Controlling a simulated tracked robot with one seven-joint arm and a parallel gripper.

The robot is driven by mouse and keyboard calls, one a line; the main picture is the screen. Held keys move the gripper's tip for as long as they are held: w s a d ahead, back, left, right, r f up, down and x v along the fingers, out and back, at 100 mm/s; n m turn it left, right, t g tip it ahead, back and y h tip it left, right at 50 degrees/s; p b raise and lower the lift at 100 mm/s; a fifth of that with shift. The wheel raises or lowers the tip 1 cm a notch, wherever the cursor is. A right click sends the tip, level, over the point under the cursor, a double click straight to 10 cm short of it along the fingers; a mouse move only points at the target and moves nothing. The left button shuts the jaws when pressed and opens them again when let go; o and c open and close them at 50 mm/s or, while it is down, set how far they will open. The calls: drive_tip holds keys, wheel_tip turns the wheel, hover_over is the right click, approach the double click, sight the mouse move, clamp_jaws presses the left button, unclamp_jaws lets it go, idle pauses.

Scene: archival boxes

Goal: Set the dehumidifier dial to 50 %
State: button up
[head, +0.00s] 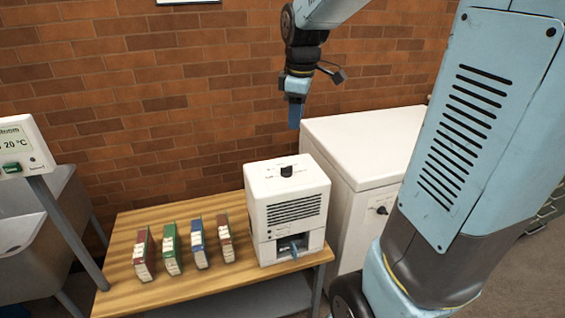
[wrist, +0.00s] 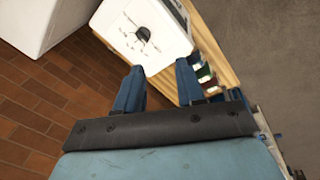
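The dehumidifier (head: 287,208) is a white box with dark vent slots, standing at the right end of the wooden table. Its black dial (head: 287,171) is on the top face, with small markings around it that are too small to read. In the wrist view the dial (wrist: 142,34) shows on the white top (wrist: 120,22), ahead of the fingertips and roughly between them. My gripper (head: 295,117) hangs above and behind the dehumidifier, clear of it. In the wrist view its two blue fingers (wrist: 158,75) are apart with nothing between them.
Several bound books (head: 199,245) stand on the wooden table (head: 128,292), left of the dehumidifier. A white chest unit (head: 365,150) with its own black knob (head: 381,210) stands to the right. A metal sink (head: 30,225) and a display reading 20 °C (head: 18,146) are at left. A brick wall (head: 150,100) is behind.

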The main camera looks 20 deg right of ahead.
sight(286, 170)
drive_tip(key=w+f+n+g, duration=0.2)
drive_tip(key=w+f+n, duration=0.45)
drive_tip(key=w, duration=0.35)
drive_tip(key=f, duration=0.9)
drive_tip(key=d+f, duration=0.1)
drive_tip(key=f, duration=0.4)
drive_tip(key=shift+s+f, duration=0.15)
drive_tip(key=shift+s, duration=0.1)
clamp_jaws()
